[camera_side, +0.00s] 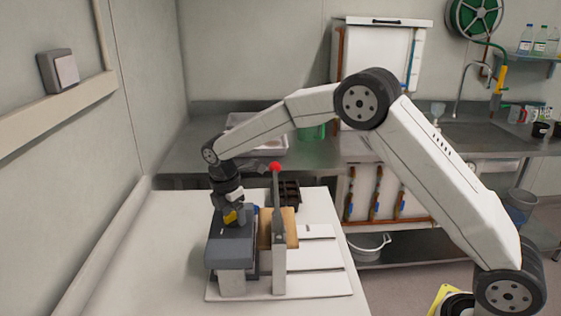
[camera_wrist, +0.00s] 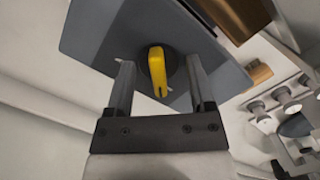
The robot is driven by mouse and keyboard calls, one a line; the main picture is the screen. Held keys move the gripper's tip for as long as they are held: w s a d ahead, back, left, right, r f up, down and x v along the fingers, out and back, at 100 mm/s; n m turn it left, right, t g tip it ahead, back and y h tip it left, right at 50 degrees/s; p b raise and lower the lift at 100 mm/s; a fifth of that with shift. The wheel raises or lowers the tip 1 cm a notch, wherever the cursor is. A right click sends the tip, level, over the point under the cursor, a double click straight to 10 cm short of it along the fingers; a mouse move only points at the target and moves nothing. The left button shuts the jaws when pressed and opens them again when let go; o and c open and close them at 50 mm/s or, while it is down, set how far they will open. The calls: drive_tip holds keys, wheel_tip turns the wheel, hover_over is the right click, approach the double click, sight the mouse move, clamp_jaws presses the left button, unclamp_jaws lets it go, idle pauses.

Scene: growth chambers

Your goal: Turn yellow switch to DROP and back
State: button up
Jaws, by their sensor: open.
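The yellow switch (camera_wrist: 157,72) is a rotary knob on a dark round base, set in a grey-blue panel (camera_wrist: 90,35). In the wrist view its handle points down the picture, between my two fingers. My gripper (camera_wrist: 160,85) is open, with one finger on each side of the switch and a gap on both sides. In the side view my gripper (camera_side: 232,216) points down over the grey box (camera_side: 231,252), and a bit of the yellow switch (camera_side: 230,216) shows beside it. The switch's markings are not readable, being small or hidden by the fingers.
A lever with a red ball (camera_side: 275,167) stands upright just right of the grey box. A brown block (camera_side: 290,228) and a dark seedling tray (camera_side: 287,193) are close behind it. The white table (camera_side: 172,262) is clear to the left.

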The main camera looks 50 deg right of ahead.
sight(231, 213)
drive_tip(key=shift+w+a+r, duration=0.1)
drive_tip(key=shift+a+r, duration=0.05)
drive_tip(key=shift+r, duration=3.5)
drive_tip(key=shift+n, duration=0.3)
drive_tip(key=s+a+f, duration=0.1)
drive_tip(key=s+a, duration=0.1)
drive_tip(key=s, duration=0.1)
drive_tip(key=s+a+f, duration=0.1)
drive_tip(key=s, duration=0.2)
drive_tip(key=s+a+f, duration=0.2)
drive_tip(key=s, duration=0.2)
drive_tip(key=shift+s+a, duration=0.1)
drive_tip(key=shift+a, duration=0.2)
drive_tip(key=s+f+m, duration=0.1)
drive_tip(key=s+f, duration=0.1)
drive_tip(key=s, duration=0.6)
drive_tip(key=s+d+m+t, duration=0.1)
drive_tip(key=s+d+m, duration=0.3)
drive_tip(key=m, duration=0.5)
drive_tip(key=s+d+f+m+t+y, duration=0.1)
drive_tip(key=s+d+m, duration=0.2)
drive_tip(key=d+m, duration=0.4)
drive_tip(key=shift+s+d+f+m+t, duration=0.2)
drive_tip(key=shift+s+m+t, duration=0.15)
drive_tip(key=shift+m, duration=0.55)
